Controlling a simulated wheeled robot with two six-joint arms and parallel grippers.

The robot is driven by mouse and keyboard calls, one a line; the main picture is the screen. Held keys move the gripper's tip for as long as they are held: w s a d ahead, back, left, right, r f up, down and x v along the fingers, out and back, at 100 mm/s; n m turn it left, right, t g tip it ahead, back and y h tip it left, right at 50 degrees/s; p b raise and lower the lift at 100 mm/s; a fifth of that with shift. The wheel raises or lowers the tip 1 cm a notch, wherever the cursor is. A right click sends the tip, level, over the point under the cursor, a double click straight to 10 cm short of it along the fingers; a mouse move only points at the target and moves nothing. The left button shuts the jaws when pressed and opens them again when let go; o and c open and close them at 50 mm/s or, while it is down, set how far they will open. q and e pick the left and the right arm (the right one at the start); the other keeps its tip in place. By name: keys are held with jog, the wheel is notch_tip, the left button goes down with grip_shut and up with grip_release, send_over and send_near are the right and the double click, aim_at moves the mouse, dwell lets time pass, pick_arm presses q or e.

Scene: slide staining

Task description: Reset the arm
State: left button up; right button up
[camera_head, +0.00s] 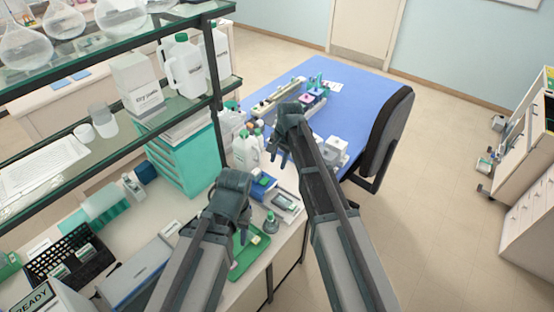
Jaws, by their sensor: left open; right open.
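My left arm reaches up from the bottom of the view. Its gripper (228,196) is above the bench near a green tray. My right arm reaches up further to the right. Its gripper (284,142) is in front of the near end of the blue-topped table. Both grippers are open, and I see nothing held in either one. The arm links and grippers hide part of the bench and table behind them.
A green tray (246,262) and a small green-capped bottle (270,222) are by the bench edge. A glass shelf unit (219,100) rises at left. The blue table (352,98) has a black chair (387,135) beside it. The floor (440,220) at right is clear.

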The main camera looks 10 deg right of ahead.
pick_arm(q)
jog(key=shift+r, duration=0.2)
pick_arm(e)
jog(key=shift+r, duration=0.2)
pick_arm(q)
notch_tip(320, 180, down, 14)
jog(key=b, duration=1.4)
jog(key=shift+r, duration=0.15)
pick_arm(e)
jog(key=s+a+f+n+h, duration=0.1)
jog(key=s+f+n, duration=0.3)
jog(key=s, duration=0.5)
jog(key=s+a+f+n+g, duration=0.1)
jog(key=s+f+n, duration=0.3)
jog(key=s, duration=0.5)
jog(key=s+a+f+n+h, duration=0.1)
jog(key=s+f+n, duration=0.3)
jog(key=s, duration=0.6)
jog(key=shift+a+f+n+g+h, duration=0.3)
jog(key=shift+f, duration=0.8)
